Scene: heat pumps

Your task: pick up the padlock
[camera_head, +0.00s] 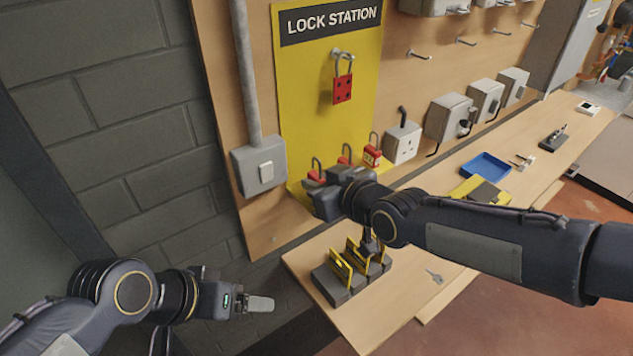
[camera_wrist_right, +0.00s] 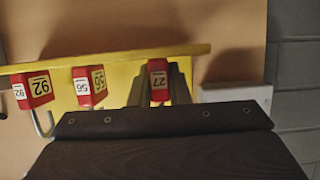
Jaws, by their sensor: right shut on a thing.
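Three red padlocks with upright shackles stand on the yellow ledge of the lock station. The left one (camera_head: 315,172) is at my right gripper (camera_head: 322,190), which is shut on it; the gripper hides most of its body. In the right wrist view this padlock, labelled 27 (camera_wrist_right: 159,82), sits between the fingers and appears inverted. The middle padlock (camera_head: 344,155), labelled 56 (camera_wrist_right: 88,86), and the right padlock (camera_head: 372,153), labelled 92 (camera_wrist_right: 33,88), stand free beside it. My left gripper (camera_head: 262,304) is empty at lower left, seen side-on, so its opening is unclear.
A grey switch box (camera_head: 259,165) is on the wall at left. A black holder with yellow cards (camera_head: 350,270), a key (camera_head: 434,276) and a blue tray (camera_head: 485,167) are on the bench.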

